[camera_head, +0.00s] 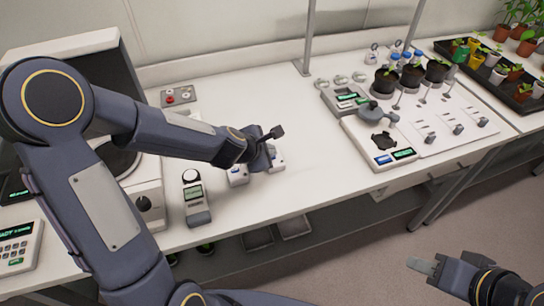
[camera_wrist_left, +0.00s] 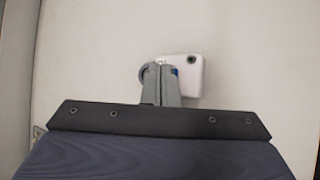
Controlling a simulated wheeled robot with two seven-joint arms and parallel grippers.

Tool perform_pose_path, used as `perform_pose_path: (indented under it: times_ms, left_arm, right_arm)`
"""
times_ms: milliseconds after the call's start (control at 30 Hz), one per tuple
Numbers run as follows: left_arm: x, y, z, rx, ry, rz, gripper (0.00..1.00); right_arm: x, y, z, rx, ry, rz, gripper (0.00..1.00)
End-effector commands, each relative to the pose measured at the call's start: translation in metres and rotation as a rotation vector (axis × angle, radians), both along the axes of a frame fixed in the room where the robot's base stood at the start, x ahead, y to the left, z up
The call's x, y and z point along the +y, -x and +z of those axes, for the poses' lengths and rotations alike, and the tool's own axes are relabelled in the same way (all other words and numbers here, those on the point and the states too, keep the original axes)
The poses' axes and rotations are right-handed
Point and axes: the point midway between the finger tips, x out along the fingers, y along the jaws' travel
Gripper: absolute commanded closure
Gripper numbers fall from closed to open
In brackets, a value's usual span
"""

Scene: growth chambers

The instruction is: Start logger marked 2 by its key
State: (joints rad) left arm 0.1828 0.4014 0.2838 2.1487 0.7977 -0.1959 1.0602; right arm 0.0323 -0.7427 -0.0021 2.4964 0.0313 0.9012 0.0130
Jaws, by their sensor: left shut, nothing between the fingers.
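Two small white boxes that look like loggers stand on the bench under my left gripper: one at the left (camera_head: 237,175) and one at the right (camera_head: 277,158). My left gripper (camera_head: 261,164) points down between them in the head view and partly covers them. In the left wrist view its fingers (camera_wrist_left: 160,68) are shut and empty, overlapping a white logger (camera_wrist_left: 194,72) with a dark round spot and a bit of blue. I cannot tell whether they touch it. No number is readable. My right gripper (camera_head: 421,266) is out over the floor, away from the bench; its jaw state is unclear.
A handheld meter with a white dome (camera_head: 195,200) stands left of the loggers. A control box with a red button (camera_head: 178,97) is behind. Scales (camera_head: 380,145) and dark pots are to the right. The bench between loggers and scales is clear.

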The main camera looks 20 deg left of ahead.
Motion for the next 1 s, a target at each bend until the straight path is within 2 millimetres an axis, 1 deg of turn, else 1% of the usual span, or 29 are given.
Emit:
perform_pose_path:
  times_ms: [333,600,1000]
  left_arm:
    - [0.0,0.0,-0.001,0.0,0.0,0.0,1.0]
    - [0.0,0.0,-0.009,-0.001,0.0,0.001,1.0]
    - [0.0,0.0,-0.009,0.0,0.0,0.0,1.0]
  right_arm:
    - [0.0,0.0,-0.001,0.0,0.0,0.0,0.64]
    - [0.0,0.0,-0.01,0.0,0.0,0.0,0.64]
    - [0.0,0.0,-0.01,0.0,0.0,0.0,0.64]
